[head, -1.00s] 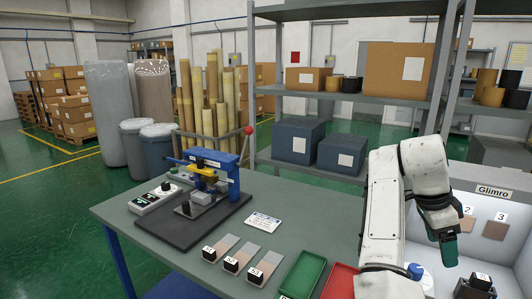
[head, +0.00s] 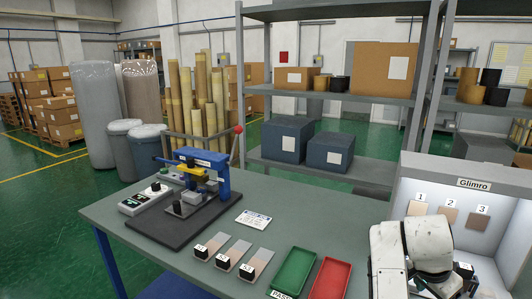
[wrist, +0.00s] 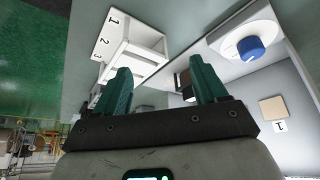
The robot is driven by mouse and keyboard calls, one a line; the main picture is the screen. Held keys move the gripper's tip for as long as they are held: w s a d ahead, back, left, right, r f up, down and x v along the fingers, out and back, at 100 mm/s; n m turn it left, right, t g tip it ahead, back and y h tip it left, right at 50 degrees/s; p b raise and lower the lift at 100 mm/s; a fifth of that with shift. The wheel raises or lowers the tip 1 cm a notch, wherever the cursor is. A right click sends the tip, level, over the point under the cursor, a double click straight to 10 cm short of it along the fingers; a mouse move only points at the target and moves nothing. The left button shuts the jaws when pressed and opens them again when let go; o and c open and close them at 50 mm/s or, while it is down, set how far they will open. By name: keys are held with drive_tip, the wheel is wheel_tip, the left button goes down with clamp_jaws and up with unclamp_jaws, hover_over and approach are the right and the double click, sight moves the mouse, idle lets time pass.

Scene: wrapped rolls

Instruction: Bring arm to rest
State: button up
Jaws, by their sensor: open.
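My white arm (head: 405,250) is folded low at the right front of the grey-green table (head: 150,204), in front of the lit booth marked Glimro (head: 475,184). My gripper is hidden or cut off in the head view. In the wrist view my gripper (wrist: 160,85) shows two green fingers spread apart, with nothing between them. Beyond the fingers are a white holder numbered 1, 2, 3 (wrist: 128,45) and a white dial with a blue knob (wrist: 250,47).
A blue press (head: 205,175) stands on a dark mat at the table's left. Several sample strips (head: 232,253), a green tray (head: 294,273) and a red tray (head: 330,279) lie along the front. A metal shelf (head: 330,97) stands behind.

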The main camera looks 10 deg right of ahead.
drive_tip(key=s+f+n, duration=0.1)
drive_tip(key=s+f, duration=0.1)
drive_tip(key=s+a+f+n+t, duration=0.1)
drive_tip(key=f+n, duration=0.1)
drive_tip(key=s+a+f+n, duration=0.1)
drive_tip(key=s+f+n, duration=0.1)
drive_tip(key=shift+s+a+f+t, duration=0.15)
drive_tip(key=shift+s+f+t, duration=0.2)
drive_tip(key=shift+t, duration=0.05)
drive_tip(key=s+a+f+n+t+y, duration=0.1)
drive_tip(key=s+a+f+n+y, duration=0.2)
drive_tip(key=s+a+n, duration=0.3)
drive_tip(key=s+a+f+n+t+y, duration=0.1)
drive_tip(key=s+a+f+n+y, duration=0.2)
drive_tip(key=s+a, duration=0.55)
drive_tip(key=s+d+f+n+g+h+b, duration=0.1)
drive_tip(key=s+d+f+g+b, duration=0.1)
drive_tip(key=s+f+b, duration=0.5)
drive_tip(key=s+f+g, duration=0.1)
drive_tip(key=s+f, duration=0.3)
drive_tip(key=f, duration=0.2)
drive_tip(key=shift+f+g+b, duration=0.2)
drive_tip(key=shift+g+b, duration=0.1)
drive_tip(key=shift+b, duration=0.05)
